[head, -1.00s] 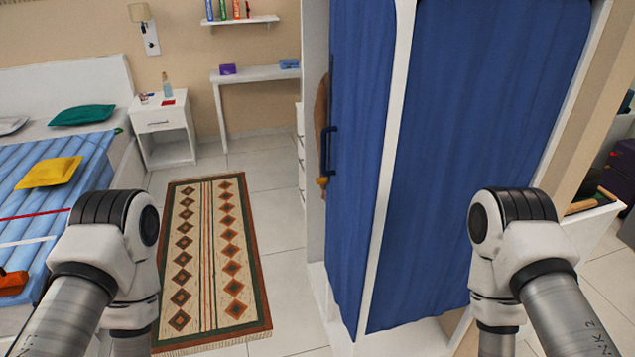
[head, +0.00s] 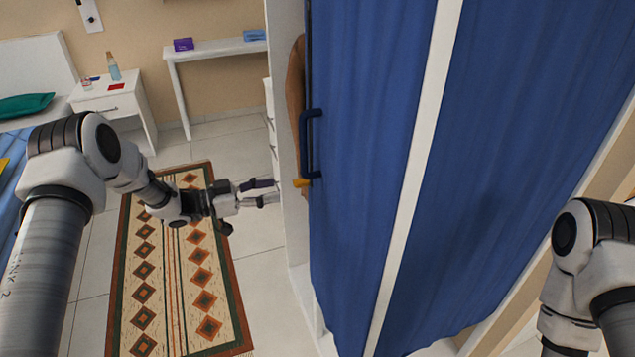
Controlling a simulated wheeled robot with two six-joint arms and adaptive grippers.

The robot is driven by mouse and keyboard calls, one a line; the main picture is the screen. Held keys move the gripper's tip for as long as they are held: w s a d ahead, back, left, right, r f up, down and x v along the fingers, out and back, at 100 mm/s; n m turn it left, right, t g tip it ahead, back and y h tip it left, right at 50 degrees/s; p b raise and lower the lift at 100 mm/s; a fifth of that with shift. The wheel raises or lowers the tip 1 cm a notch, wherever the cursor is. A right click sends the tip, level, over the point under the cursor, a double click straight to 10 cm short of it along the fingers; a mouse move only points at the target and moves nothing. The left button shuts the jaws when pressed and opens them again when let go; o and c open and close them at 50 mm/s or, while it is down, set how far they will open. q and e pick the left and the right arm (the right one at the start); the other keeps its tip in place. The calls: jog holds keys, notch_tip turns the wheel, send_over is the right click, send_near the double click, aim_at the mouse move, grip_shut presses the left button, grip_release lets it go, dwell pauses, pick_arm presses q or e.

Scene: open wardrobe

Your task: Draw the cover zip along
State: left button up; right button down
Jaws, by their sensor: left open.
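The blue cover (head: 365,130) hangs over the wardrobe, with a white frame post (head: 422,120) between its two panels. A dark blue handle (head: 309,145) sits on its left edge. A small yellow-orange tab (head: 301,183), which looks like the zip pull, is at the handle's lower end. My left gripper (head: 277,190) is open, its fingers pointing right toward the tab, just left of it. I see no contact between them. My right arm shows at the lower right, but its gripper is out of view.
A patterned rug (head: 195,290) lies on the tiled floor under my left arm. A white bedside table (head: 115,105), a wall desk (head: 215,48) and the bed (head: 22,150) stand behind. A brown item (head: 296,85) shows in the gap at the cover's left edge.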

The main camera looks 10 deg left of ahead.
aim_at(294, 183)
pick_arm(q)
jog(key=x, duration=0.2)
jog(key=r+x, duration=0.1)
jog(key=x, duration=0.1)
jog(key=p+x, duration=0.1)
jog(key=x, duration=0.1)
jog(key=shift+d+r, duration=0.15)
jog(key=shift+d, duration=0.3)
jog(key=c, duration=0.8)
grip_shut()
